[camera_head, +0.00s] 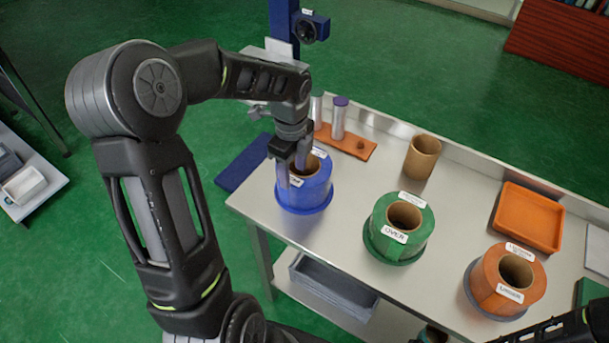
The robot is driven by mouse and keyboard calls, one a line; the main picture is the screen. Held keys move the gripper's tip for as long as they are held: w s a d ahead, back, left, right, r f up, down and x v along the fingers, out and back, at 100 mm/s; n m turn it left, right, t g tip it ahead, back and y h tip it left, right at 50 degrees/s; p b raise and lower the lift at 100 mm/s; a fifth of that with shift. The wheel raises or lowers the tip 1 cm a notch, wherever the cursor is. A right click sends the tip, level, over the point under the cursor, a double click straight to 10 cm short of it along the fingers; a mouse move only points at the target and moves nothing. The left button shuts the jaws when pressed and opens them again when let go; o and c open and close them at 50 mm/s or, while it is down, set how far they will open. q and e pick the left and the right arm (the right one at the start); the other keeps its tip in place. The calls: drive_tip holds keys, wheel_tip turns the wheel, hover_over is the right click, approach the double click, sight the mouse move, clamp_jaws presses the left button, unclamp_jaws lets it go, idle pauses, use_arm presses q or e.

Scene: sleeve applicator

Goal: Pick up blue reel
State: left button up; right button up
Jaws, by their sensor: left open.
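The blue reel (309,194) stands upright at the left end of the steel table, with a cardboard core and small white labels. My left gripper (291,171) points down over the reel's near-left side, its fingers overlapping the reel's wall and core opening in the picture. It is open, and I cannot tell whether the fingers touch the reel. The gripper hides part of the reel's top. My right arm shows only as a dark part at the lower right, and its gripper is not clearly visible.
A green reel (384,241) and an orange reel (488,289) stand to the right on the steel table (336,238). Behind are an empty cardboard core (422,158), an orange tray (528,218) and an orange board (345,143) with upright cylinders. A grey bin (333,287) sits below.

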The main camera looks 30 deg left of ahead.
sight(293, 185)
use_arm(q)
drive_tip(key=shift+f, duration=0.55)
wheel_tip(293, 185, down, 5)
drive_tip(key=shift+a+f+p, duration=0.1)
drive_tip(key=shift+f+p, duration=0.05)
drive_tip(key=shift+p, duration=0.5)
drive_tip(key=shift+c, duration=0.3)
clamp_jaws()
idle(0.5)
idle(0.3)
drive_tip(key=shift+w, duration=0.1)
